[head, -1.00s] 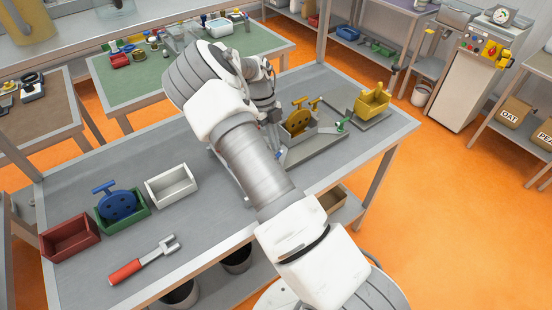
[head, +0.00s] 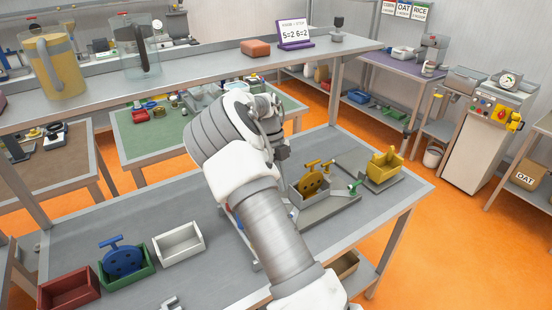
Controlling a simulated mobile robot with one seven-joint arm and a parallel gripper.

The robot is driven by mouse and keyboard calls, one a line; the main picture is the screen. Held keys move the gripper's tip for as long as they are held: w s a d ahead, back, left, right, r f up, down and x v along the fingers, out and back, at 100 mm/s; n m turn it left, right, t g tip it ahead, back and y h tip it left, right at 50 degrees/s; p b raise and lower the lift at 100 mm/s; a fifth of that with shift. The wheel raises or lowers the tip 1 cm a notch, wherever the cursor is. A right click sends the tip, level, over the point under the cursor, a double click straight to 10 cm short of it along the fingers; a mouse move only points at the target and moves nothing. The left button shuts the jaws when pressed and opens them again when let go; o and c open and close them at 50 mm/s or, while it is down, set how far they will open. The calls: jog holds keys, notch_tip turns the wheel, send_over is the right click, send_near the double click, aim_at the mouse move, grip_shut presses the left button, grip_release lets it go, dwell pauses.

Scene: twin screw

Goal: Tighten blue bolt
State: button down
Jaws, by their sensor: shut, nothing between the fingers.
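A blue disc with a T-handle (head: 122,257) sits in a green box (head: 145,272) at the left of the grey table. A yellow disc with a T-handle (head: 313,182) stands in a grey fixture (head: 335,207) right of my arm. A small green-topped part (head: 354,187) is at that fixture's right end. My gripper (head: 283,152) is mostly hidden behind my own wrist, just left of and above the fixture. It is shut and empty. I cannot make out a blue bolt for certain; my arm covers part of the fixture.
A white box (head: 180,246) and a red box (head: 70,290) flank the green box. A shelf (head: 215,78) runs above the table's back. A wrench tip (head: 172,303) shows at the bottom edge.

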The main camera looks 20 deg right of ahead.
jog(key=v, duration=0.8)
jog(key=shift+w+r, duration=0.15)
jog(key=shift+r, duration=0.15)
jog(key=c, duration=1.6)
grip_release()
jog(key=shift+w+a+r, duration=0.1)
jog(key=shift+r, duration=0.2)
jog(key=c, duration=1.3)
grip_release()
jog(key=shift+r, duration=0.15)
jog(key=shift+c, duration=0.2)
jog(key=shift+o, duration=2.5)
jog(key=s+d+n, duration=0.1)
jog(key=n, duration=0.2)
jog(key=s+d+f+n+b, duration=0.1)
jog(key=n, duration=0.2)
jog(key=s+d+n+t+y, duration=0.1)
jog(key=n, duration=0.2)
jog(key=shift+s+f, duration=0.3)
jog(key=shift+f, duration=0.05)
jog(key=s+a+f+n+t+b, duration=0.15)
jog(key=s+n, duration=0.25)
jog(key=n, duration=0.9)
jog(key=shift+t, duration=0.25)
notch_tip(320, 180, down, 17)
jog(key=shift+s+a+f+p, duration=0.1)
jog(key=shift+s+p, duration=0.05)
jog(key=shift+p, duration=0.15)
